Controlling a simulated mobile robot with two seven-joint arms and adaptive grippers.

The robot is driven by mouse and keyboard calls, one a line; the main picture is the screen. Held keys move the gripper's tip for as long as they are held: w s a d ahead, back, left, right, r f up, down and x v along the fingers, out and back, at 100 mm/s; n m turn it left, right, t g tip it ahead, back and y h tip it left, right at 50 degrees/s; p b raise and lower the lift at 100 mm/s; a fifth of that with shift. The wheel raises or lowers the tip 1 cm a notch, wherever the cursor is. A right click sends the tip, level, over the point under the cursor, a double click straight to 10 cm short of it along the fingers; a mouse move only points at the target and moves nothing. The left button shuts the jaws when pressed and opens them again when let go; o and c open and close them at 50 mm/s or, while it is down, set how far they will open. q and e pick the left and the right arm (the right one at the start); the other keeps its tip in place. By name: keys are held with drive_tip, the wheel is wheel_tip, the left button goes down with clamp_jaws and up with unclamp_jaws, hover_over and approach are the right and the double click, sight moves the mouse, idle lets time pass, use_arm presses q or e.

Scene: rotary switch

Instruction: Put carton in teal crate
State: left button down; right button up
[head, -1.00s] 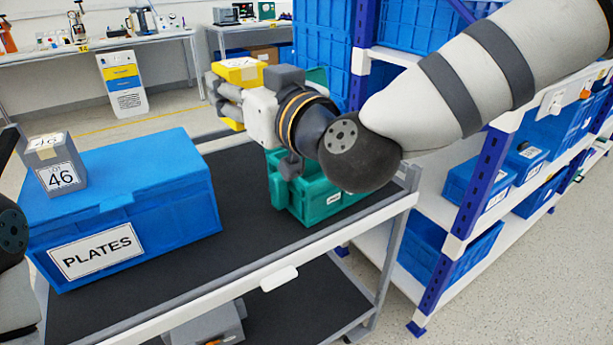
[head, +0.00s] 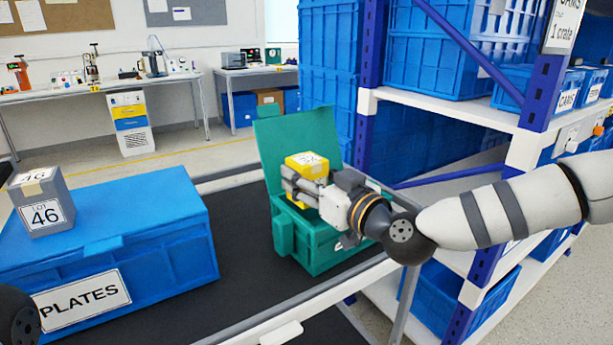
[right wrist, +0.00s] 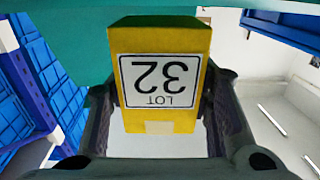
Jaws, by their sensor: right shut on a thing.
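The yellow carton (head: 309,165) is held above the open teal crate (head: 318,246). The crate stands on the dark cart top, and its lid (head: 288,140) is raised behind the carton. My right gripper (head: 304,186) is shut on the carton. In the right wrist view, the carton (right wrist: 160,110) sits between the fingers, its "LOT 32" label upside down, with teal behind it. The gripper and arm hide part of the crate's opening. My left gripper is out of view.
A blue "PLATES" crate (head: 130,245) stands on the cart at the left, with a grey "46" box (head: 42,202) on its lid. Bare cart top lies between the two crates. A shelf rack (head: 530,105) with blue crates stands close at the right.

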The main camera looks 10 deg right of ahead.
drive_tip(key=shift+f, duration=0.35)
drive_tip(key=o, duration=1.2)
drive_tip(key=shift+s, duration=0.1)
